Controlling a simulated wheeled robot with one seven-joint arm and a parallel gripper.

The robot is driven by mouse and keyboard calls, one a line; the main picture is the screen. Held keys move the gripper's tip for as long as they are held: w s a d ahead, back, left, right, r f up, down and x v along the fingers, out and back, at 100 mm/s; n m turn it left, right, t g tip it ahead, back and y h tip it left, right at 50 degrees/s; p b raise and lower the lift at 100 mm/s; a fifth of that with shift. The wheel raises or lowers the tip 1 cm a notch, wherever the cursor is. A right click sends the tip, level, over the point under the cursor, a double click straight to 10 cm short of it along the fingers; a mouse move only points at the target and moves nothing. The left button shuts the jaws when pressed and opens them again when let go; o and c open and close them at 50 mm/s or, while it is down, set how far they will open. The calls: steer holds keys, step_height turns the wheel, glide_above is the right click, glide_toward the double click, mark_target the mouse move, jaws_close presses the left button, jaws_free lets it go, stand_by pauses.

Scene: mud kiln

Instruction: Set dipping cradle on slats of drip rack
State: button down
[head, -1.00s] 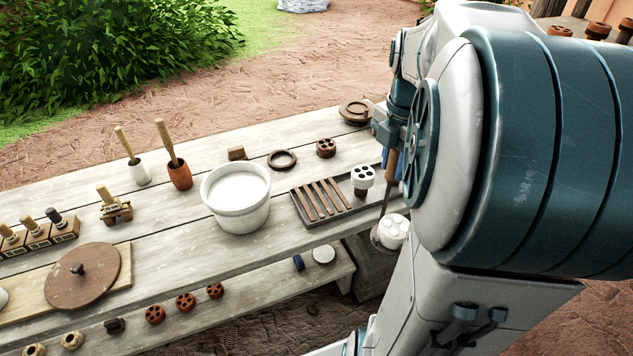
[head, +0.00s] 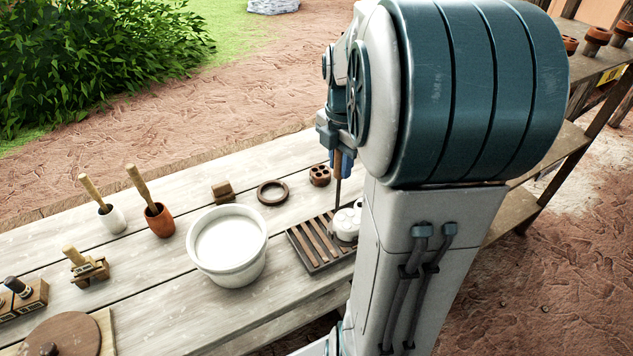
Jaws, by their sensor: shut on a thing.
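My gripper (head: 343,162) is shut on the upright brown handle of the dipping cradle (head: 337,188). The cradle's thin rod runs down to a white-coated load (head: 346,224) at its lower end. The load appears over the right part of the drip rack (head: 309,262), a dark tray with brown slats (head: 316,241). I cannot tell whether the cradle touches the slats. My arm hides the rack's right end and part of the load. A white piece (head: 358,203) shows partly behind the load.
A white bucket of pale liquid (head: 228,244) stands just left of the rack. Behind are a brown ring (head: 272,192), a brown holed piece (head: 320,175) and a small brown block (head: 223,191). Two pots with wooden-handled tools (head: 111,217) (head: 159,219) stand further left.

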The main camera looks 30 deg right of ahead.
steer(key=w+a+f+p, duration=0.1)
steer(key=w+a+f, duration=0.2)
steer(key=w+f, duration=0.2)
steer(key=shift+w+f, duration=0.2)
steer(key=shift+f, duration=1.2)
steer(key=shift+f, duration=0.15)
steer(key=c, duration=1.2)
jaws_free()
